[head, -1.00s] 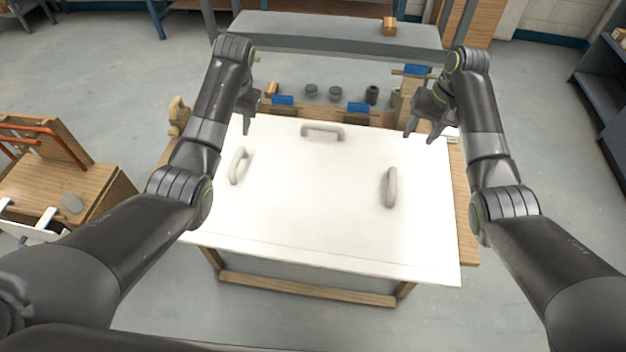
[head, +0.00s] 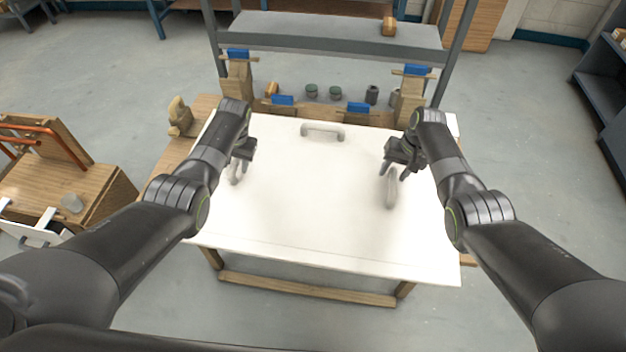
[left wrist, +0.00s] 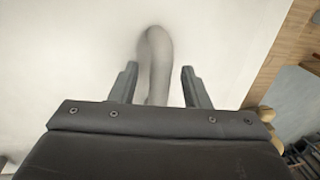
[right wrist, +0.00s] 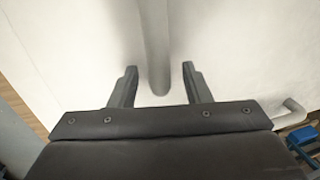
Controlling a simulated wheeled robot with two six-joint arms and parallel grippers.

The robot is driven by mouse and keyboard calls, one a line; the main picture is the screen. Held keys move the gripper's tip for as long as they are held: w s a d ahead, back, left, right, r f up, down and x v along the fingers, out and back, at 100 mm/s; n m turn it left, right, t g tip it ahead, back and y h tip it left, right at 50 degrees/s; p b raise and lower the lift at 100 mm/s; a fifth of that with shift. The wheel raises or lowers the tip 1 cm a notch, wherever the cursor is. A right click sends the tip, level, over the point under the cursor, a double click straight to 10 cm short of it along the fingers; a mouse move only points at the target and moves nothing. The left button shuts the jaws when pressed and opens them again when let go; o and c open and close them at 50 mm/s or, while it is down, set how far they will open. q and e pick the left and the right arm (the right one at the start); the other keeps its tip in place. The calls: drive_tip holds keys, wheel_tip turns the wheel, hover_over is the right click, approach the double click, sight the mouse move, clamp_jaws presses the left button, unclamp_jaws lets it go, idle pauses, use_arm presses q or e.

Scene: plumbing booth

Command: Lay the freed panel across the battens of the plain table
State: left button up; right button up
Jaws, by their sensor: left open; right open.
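A large white panel (head: 300,205) with grey handles lies flat over the wooden table in front of me. My left gripper (head: 240,172) is open over the panel's left handle (head: 234,174). In the left wrist view this handle (left wrist: 157,55) lies between the open fingers (left wrist: 158,85). My right gripper (head: 393,172) is open over the panel's right handle (head: 391,192). In the right wrist view that handle (right wrist: 156,45) runs between the open fingers (right wrist: 158,82). A third handle (head: 322,131) is at the panel's far edge. I cannot tell whether the fingers touch the handles. Battens under the panel are hidden.
Behind the panel, blue-topped wooden clamps (head: 283,100) and dark fittings (head: 335,92) stand before a grey frame (head: 340,35). A wooden bench (head: 60,190) with orange pipe stands at the left. A dark shelf (head: 605,85) is at the right. Floor between is clear.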

use_arm(q)
drive_tip(key=shift+a+f, duration=0.1)
drive_tip(key=shift+f, duration=0.4)
use_arm(e)
drive_tip(key=shift+a+f, duration=0.15)
drive_tip(key=shift+f, duration=0.35)
use_arm(q)
clamp_jaws()
use_arm(e)
clamp_jaws()
use_arm(q)
drive_tip(key=shift+r, duration=0.1)
use_arm(e)
drive_tip(key=shift+w+r, duration=0.1)
idle(0.3)
